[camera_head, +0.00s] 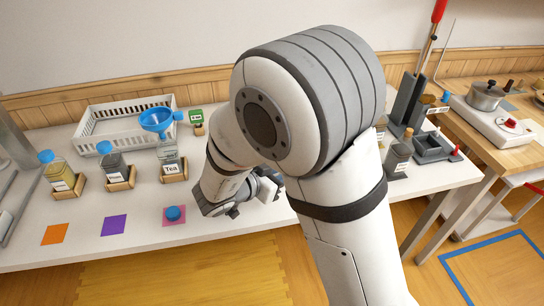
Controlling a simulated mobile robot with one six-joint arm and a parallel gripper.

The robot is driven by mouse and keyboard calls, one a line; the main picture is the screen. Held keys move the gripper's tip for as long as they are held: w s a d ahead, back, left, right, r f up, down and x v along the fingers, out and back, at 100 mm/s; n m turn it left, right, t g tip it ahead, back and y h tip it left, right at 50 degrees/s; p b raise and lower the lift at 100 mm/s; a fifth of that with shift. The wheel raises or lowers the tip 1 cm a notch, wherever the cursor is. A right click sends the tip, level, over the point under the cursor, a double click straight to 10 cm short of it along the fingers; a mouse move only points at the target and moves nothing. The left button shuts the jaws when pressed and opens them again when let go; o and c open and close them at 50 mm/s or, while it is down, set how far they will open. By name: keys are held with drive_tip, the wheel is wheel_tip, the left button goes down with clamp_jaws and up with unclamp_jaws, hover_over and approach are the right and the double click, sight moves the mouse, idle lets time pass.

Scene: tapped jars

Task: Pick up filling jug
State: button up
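No filling jug can be clearly made out; my arm covers the middle of the table. My gripper (268,187) is low over the table, right of the Tea jar, partly hidden by my arm. Its fingers are too unclear to tell open from shut or whether they hold anything. The Tea jar (170,162) stands in a wooden holder with a blue funnel (157,121) on top. A blue cap (173,213) lies on a pink square (183,221) in front of it.
Two blue-capped jars, one yellowish (60,176) and one dark (113,166), stand left in holders. A white basket (88,121) is behind. Orange (55,234) and purple (114,226) squares lie in front. Right are a dark bottle (399,157) and a pot (486,97).

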drive_tip(key=x, duration=0.4)
drive_tip(key=shift+w+f, duration=0.1)
drive_tip(key=shift+c, duration=0.5)
clamp_jaws()
idle(0.8)
